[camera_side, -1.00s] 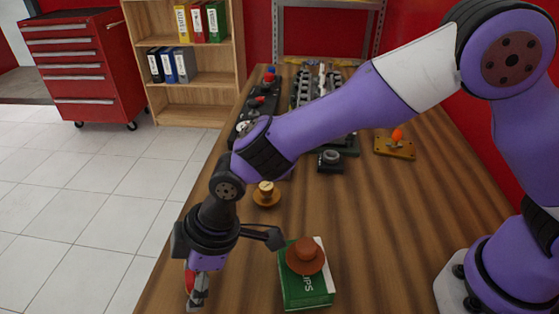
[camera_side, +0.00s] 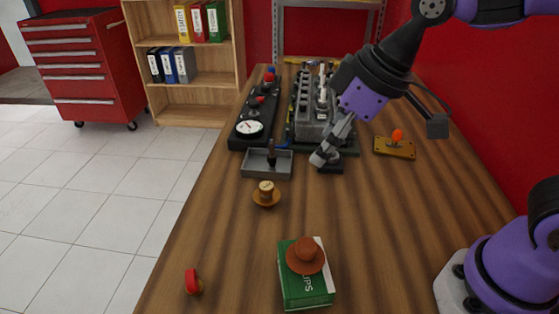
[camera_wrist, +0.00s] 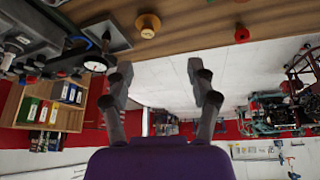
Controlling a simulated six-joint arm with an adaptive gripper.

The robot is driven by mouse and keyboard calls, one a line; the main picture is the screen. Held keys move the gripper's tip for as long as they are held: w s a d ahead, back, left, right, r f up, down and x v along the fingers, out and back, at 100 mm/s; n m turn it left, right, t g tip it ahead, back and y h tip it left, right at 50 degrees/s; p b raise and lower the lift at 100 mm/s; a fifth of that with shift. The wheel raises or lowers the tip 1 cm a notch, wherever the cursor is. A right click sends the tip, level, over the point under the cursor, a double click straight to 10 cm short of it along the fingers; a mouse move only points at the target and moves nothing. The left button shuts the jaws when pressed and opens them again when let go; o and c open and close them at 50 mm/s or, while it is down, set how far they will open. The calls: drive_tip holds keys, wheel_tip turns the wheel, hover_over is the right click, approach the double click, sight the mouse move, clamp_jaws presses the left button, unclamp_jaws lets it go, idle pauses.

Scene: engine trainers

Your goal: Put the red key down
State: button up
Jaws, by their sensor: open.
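The red key (camera_side: 191,279) stands on the wooden table near its front left edge, on what looks like a small brass base. In the wrist view it is a small red shape (camera_wrist: 241,34) at the top right. My gripper (camera_side: 320,158) is far from it, in the air in front of the engine block, with its fingers pointing down and left. In the wrist view my gripper (camera_wrist: 160,72) has its two fingers spread with nothing between them.
A brass knob (camera_side: 266,194) stands mid-table near a grey tray (camera_side: 255,170). The engine block (camera_side: 314,118) and a gauge panel (camera_side: 250,128) fill the back. The table's right side is mostly clear.

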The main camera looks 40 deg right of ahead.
drive_tip(key=s+d+m+t+h, duration=0.1)
drive_tip(key=s+d+m+h, duration=0.1)
drive_tip(key=s+d+m, duration=0.4)
drive_tip(key=d, duration=0.4)
drive_tip(key=shift+s+f, duration=0.25)
drive_tip(key=shift+f, duration=0.1)
idle(0.4)
